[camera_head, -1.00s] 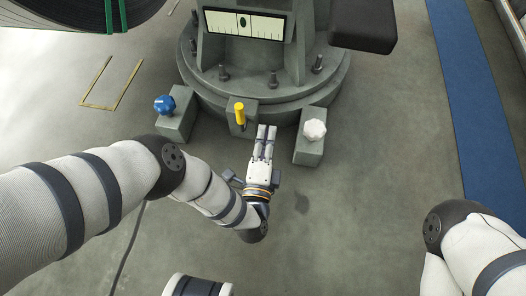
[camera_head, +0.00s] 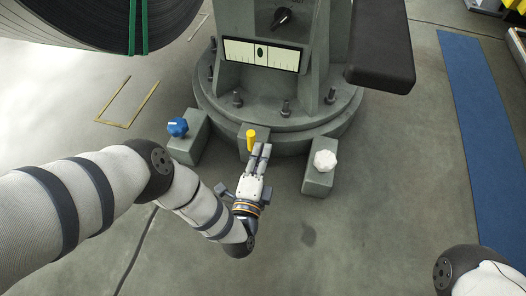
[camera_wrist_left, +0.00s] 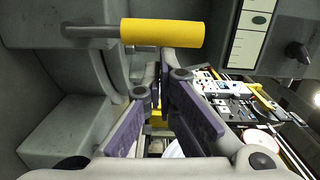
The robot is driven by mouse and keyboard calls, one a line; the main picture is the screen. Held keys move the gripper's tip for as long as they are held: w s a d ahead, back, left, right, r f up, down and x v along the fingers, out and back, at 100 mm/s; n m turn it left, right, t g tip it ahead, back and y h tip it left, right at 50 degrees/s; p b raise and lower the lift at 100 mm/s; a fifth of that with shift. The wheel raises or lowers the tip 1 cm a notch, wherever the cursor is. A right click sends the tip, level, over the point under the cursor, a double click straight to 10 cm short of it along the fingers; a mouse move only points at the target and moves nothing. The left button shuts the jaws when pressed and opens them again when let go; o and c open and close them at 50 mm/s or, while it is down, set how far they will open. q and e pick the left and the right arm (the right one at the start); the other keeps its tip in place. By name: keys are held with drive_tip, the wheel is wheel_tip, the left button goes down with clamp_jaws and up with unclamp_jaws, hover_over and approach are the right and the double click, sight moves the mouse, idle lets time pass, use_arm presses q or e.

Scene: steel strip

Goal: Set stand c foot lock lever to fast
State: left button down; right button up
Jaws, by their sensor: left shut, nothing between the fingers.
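The foot lock lever with its yellow grip (camera_head: 251,138) stands up from a grey block at the front of the stand's round base (camera_head: 285,122). In the left wrist view the yellow grip (camera_wrist_left: 162,32) lies across the top, on a thin metal rod from a grey block. My left gripper (camera_head: 262,149) is shut and empty, its fingertips just in front of the lever and slightly to its right. In the left wrist view the fingers (camera_wrist_left: 158,78) show below the yellow grip; contact cannot be told. My right gripper is out of view.
A blue knob (camera_head: 177,127) on a grey block stands left of the lever, and a white knob (camera_head: 325,160) on another stands right. A dark padded arm (camera_head: 382,45) overhangs at upper right. A large coil (camera_head: 100,20) is at upper left. The floor in front is clear.

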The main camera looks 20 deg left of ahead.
sight(248, 141)
use_arm(q)
drive_tip(key=shift+a+r+n, duration=0.15)
drive_tip(key=shift+a+n, duration=0.1)
drive_tip(key=shift+n, duration=0.05)
drive_tip(key=a+n+p, duration=0.2)
drive_tip(key=shift+r+n+p, duration=0.3)
drive_tip(key=shift+s+a+n+p, duration=0.1)
drive_tip(key=shift+a+n+p, duration=0.2)
drive_tip(key=shift+a+n, duration=0.55)
drive_tip(key=a+f+n+h+b, duration=0.1)
drive_tip(key=a+f+n+b, duration=0.2)
drive_tip(key=a+f+n, duration=0.2)
drive_tip(key=shift+s+a+f+n+g, duration=0.15)
drive_tip(key=shift+a+f+n+g, duration=0.2)
drive_tip(key=shift+a+n, duration=1.45)
drive_tip(key=shift+d+f+n, duration=0.1)
drive_tip(key=shift+d+n, duration=0.35)
